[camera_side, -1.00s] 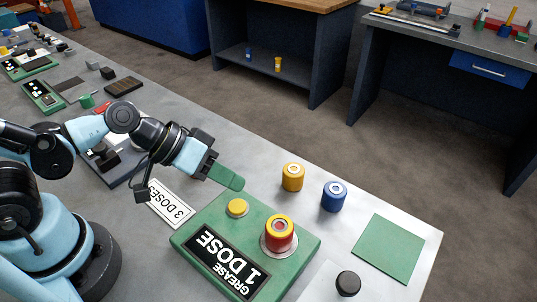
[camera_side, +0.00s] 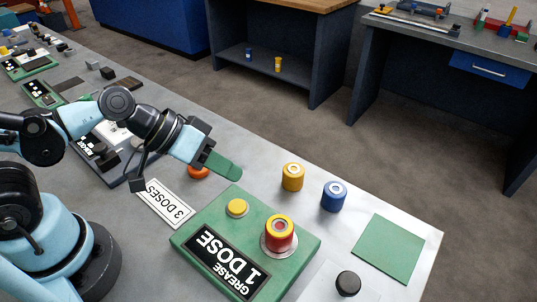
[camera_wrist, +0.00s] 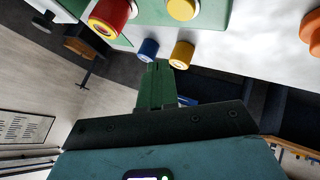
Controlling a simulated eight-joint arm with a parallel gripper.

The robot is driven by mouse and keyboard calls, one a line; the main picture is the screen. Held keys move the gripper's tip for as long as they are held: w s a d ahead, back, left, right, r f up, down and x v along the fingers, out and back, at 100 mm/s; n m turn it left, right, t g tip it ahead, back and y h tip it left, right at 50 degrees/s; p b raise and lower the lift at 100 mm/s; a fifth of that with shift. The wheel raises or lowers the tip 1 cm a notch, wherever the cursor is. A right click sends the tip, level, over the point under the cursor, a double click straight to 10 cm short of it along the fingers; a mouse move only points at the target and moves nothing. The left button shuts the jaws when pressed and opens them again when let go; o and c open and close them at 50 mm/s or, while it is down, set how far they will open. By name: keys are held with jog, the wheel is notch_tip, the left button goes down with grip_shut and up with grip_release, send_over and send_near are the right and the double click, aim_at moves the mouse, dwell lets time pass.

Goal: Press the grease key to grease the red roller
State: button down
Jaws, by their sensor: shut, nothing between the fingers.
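A round yellow key (camera_side: 237,208) sits on a green block (camera_side: 205,222) in the side view; I take it to be the grease key. The red roller (camera_side: 279,236), with a yellow ring on top, stands upright on the same block. My gripper (camera_side: 232,171) has green fingers, is shut and empty, and hangs above and behind the key, apart from it. In the wrist view the shut fingers (camera_wrist: 158,75) point towards the blue and yellow rollers; the red roller (camera_wrist: 108,14) and yellow key (camera_wrist: 182,9) show at the top edge.
A yellow roller (camera_side: 292,177) and a blue roller (camera_side: 333,196) stand behind the block. A green square (camera_side: 388,248) and a black knob (camera_side: 347,284) lie right. A "3 DOSES" card (camera_side: 166,203) lies left. An orange round piece (camera_side: 198,172) is partly hidden below my gripper.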

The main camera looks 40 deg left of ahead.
jog(key=a+r+y, duration=0.1)
jog(key=a+y, duration=0.2)
jog(key=a, duration=0.3)
jog(key=w+a+r+t+y, duration=0.1)
jog(key=a+r+y, duration=0.1)
jog(key=a, duration=0.5)
jog(key=shift+w+r+n+y, duration=0.25)
jog(key=shift+w+n+y, duration=0.05)
jog(key=shift+y, duration=0.4)
notch_tip(320, 180, up, 4)
jog(key=m+g, duration=0.7)
jog(key=m, duration=1.1)
send_over(237, 205)
jog(key=shift+r, duration=0.1)
notch_tip(237, 205, down, 14)
